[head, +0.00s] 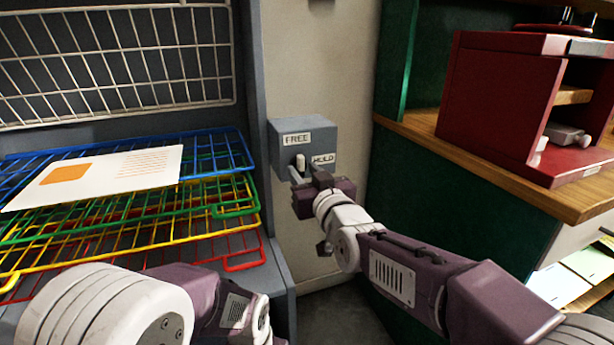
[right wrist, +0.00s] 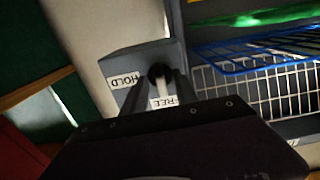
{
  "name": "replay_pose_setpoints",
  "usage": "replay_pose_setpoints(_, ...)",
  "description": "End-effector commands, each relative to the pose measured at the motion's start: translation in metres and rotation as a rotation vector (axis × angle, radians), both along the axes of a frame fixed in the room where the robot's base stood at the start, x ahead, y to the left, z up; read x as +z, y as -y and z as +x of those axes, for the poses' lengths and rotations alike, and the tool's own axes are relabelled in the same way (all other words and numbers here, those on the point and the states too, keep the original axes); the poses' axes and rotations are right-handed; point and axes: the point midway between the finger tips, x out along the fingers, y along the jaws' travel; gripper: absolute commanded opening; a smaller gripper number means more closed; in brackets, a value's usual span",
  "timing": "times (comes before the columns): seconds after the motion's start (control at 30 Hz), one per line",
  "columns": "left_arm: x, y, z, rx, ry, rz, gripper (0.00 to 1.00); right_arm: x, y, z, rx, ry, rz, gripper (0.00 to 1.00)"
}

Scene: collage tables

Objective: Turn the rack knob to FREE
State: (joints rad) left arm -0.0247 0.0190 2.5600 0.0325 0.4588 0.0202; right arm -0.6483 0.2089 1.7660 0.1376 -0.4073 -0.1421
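The rack knob (head: 300,162) sits on a grey box with a FREE label (head: 297,139) above it and a HOLD label (head: 323,159) to its right. Its white pointer stands upright, toward FREE. In the right wrist view the knob (right wrist: 163,90) shows a dark round hub and the white pointer beside the FREE label. My right gripper (head: 304,174) is at the front of the box, just below the knob. In the right wrist view its fingers (right wrist: 160,88) stand apart on either side of the knob; contact cannot be told.
Left of the box is a rack with blue (head: 216,150), green, yellow and red wire shelves; a white card (head: 110,175) lies on the blue one. A white wire grid (head: 120,62) is above. At right, a red open box (head: 495,100) stands on a wooden counter (head: 450,150).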

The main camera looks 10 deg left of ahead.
Motion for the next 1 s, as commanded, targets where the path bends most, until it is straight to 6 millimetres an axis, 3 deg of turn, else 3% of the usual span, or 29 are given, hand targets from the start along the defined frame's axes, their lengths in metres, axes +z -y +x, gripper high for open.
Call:
replay_pose_setpoints(0.53, 0.018, 0.0, 0.0, 0.0, 0.0, 0.0, 0.36, 0.001, 0.048, -0.071, 0.001, 0.0, 0.0, 0.35)
replay_pose_setpoints(0.87, 0.018, 0.0, 0.0, 0.0, 0.0, 0.0, 0.36, 0.0, 0.05, -0.074, -0.001, -0.001, -0.001, 0.35)
replay_pose_setpoints(0.97, 0.018, 0.0, 0.0, 0.0, 0.0, 0.0, 0.36, -0.001, 0.07, -0.059, -0.051, -0.003, -0.002, 0.35)
replay_pose_setpoints(1.0, 0.019, 0.0, 0.0, 0.0, 0.0, 0.0, 0.36, -0.004, 0.089, -0.047, -0.097, -0.008, -0.005, 0.35)
